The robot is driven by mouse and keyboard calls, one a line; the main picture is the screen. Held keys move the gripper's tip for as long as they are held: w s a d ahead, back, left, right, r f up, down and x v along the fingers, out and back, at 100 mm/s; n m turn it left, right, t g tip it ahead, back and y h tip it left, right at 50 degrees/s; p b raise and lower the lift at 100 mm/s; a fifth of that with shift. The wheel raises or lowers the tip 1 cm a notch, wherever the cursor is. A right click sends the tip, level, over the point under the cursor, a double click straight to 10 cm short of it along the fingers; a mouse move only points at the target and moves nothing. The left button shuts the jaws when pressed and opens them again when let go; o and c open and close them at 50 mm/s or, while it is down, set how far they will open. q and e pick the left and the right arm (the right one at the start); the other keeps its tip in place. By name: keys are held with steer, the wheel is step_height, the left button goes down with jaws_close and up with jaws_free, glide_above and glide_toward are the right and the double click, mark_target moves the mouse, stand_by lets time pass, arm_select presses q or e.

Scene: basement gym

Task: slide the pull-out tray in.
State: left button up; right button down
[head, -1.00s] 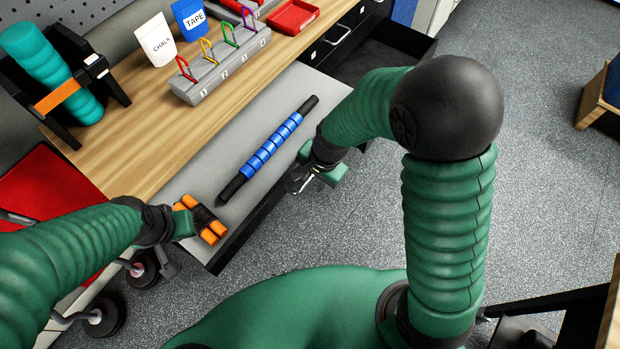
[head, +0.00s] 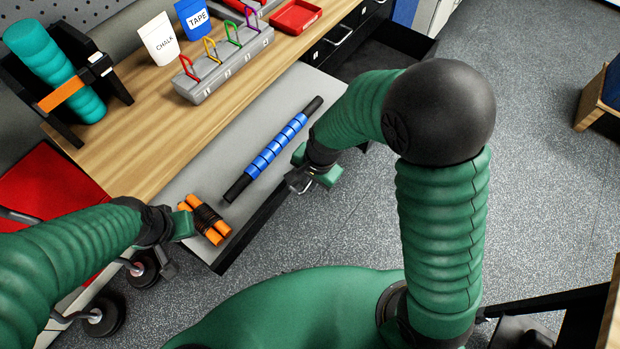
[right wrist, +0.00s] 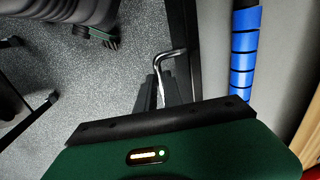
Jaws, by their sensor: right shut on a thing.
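The pull-out tray (head: 210,165) is a grey shelf with a dark front edge. It sticks out from under the wooden worktop toward me. A blue-ringed massage stick (head: 272,150) and an orange-handled bundle with dark cord (head: 207,218) lie on it. My right gripper (head: 299,182) is at the tray's front edge. In the right wrist view its dark fingers (right wrist: 163,88) are shut on a bent metal handle (right wrist: 171,56) on the tray's front. My left gripper (head: 176,243) is near the tray's left end, beside the orange-handled bundle; its finger opening is unclear.
The worktop (head: 140,140) carries a teal roller in a black stand (head: 50,65), a carabiner rack (head: 225,75), chalk and tape pouches and a red dish (head: 296,16). An open dark drawer (head: 385,62) stands at the tray's far end.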

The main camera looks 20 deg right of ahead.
steer(key=shift+w+a, duration=0.1)
steer(key=shift+w, duration=0.4)
arm_select(q)
steer(key=shift+w+a+f, duration=0.1)
steer(key=shift+w+a, duration=0.1)
steer(key=shift+a, duration=0.1)
arm_select(e)
steer(key=shift+r, duration=0.1)
arm_select(q)
steer(key=shift+s+d, duration=0.1)
steer(key=shift+d, duration=0.1)
arm_select(e)
steer(key=shift+d, duration=0.3)
